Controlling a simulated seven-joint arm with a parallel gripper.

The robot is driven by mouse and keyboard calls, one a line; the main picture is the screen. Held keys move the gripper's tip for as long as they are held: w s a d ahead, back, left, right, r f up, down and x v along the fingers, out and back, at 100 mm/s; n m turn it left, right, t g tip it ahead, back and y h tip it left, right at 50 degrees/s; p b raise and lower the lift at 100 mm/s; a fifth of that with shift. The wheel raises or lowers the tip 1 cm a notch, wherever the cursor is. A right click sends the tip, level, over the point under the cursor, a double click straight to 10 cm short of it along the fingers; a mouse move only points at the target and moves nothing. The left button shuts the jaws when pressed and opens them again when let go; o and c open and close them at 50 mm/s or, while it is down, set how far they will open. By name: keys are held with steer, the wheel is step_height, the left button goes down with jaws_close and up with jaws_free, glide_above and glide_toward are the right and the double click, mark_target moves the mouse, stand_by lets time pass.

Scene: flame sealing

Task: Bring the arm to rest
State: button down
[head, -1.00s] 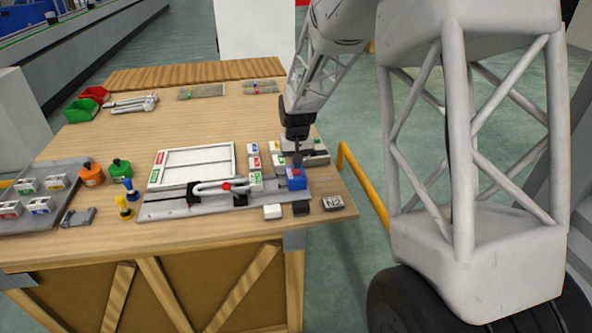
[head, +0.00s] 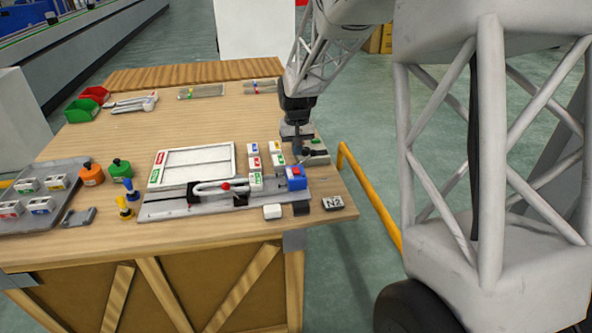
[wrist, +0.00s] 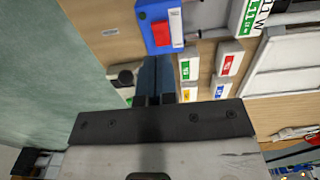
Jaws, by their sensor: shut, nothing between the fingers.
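My gripper (head: 297,140) hangs over the right part of the wooden table, behind the blue box with a red button (head: 296,178). Its dark fingers also show in the wrist view (wrist: 157,78), closed together and holding nothing. In the wrist view the blue box (wrist: 153,32) lies just beyond the fingertips, apart from them as far as I can see. Small white boxes with coloured labels (wrist: 230,62) lie right of the fingers. A grey block with a dark knob (head: 316,152) stands partly behind my gripper.
A white framed panel (head: 197,165) and a grey rail fixture (head: 165,207) lie mid-table. Orange (head: 91,174) and green (head: 120,170) pots, and a grey tray of labelled boxes (head: 20,208), are at left. A yellow rail (head: 370,198) runs beside the table's right edge.

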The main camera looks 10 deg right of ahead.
stand_by(0.3)
steer(key=s+d+r+t, duration=0.1)
steer(key=s+r, duration=0.3)
steer(key=s, duration=0.6)
steer(key=s+r, duration=0.5)
steer(key=s, duration=0.6)
steer(key=s+d+r+t, duration=0.1)
steer(key=s+r, duration=0.3)
steer(key=s, duration=0.6)
steer(key=s+f, duration=0.1)
steer(key=s, duration=1.1)
steer(key=shift+s+t, duration=0.2)
steer(key=shift+t, duration=0.1)
steer(key=shift+w+a, duration=0.1)
